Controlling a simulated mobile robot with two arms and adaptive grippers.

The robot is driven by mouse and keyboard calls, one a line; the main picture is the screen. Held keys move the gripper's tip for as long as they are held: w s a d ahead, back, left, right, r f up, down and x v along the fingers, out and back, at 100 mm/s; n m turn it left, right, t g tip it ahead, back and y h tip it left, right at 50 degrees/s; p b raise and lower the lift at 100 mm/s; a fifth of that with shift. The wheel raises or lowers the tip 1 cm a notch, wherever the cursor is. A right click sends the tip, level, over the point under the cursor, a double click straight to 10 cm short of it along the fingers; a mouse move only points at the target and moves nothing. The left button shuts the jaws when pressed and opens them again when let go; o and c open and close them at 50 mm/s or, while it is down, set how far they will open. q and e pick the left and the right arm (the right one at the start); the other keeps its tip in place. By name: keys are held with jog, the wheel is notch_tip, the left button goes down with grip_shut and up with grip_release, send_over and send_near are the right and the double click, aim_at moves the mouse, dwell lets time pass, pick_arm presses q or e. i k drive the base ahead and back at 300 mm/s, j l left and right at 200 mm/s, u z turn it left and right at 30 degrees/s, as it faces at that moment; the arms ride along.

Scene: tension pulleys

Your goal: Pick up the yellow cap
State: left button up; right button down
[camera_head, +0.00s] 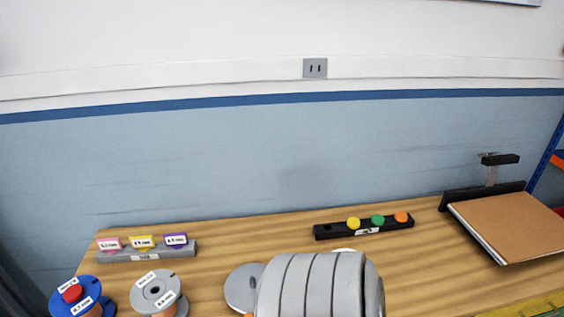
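The yellow cap (353,222) is small and round and sits at the left end of a row of caps on a black holder (323,232). The green cap (378,219) and the orange cap (401,217) stand to its right on the same holder. The holder lies on the wooden table, with a white label on its front. Nothing covers the yellow cap. Neither of my grippers shows in the head view.
A grey rack (148,255) with pink, yellow and purple labelled pieces is at left. Spools (154,291) stand before it. A large grey ribbed form at bottom centre hides part of the table (425,260). A brown board (507,227) lies at right.

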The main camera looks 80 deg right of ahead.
aim_at(352, 223)
jog(key=z, duration=3)
jog(key=u, duration=1.65)
jog(key=k+l+z, duration=0.15)
jog(key=l, duration=0.4)
jog(key=k+l+z, duration=0.2)
jog(key=l, duration=0.35)
jog(key=l+z, duration=0.15)
jog(key=l, duration=0.4)
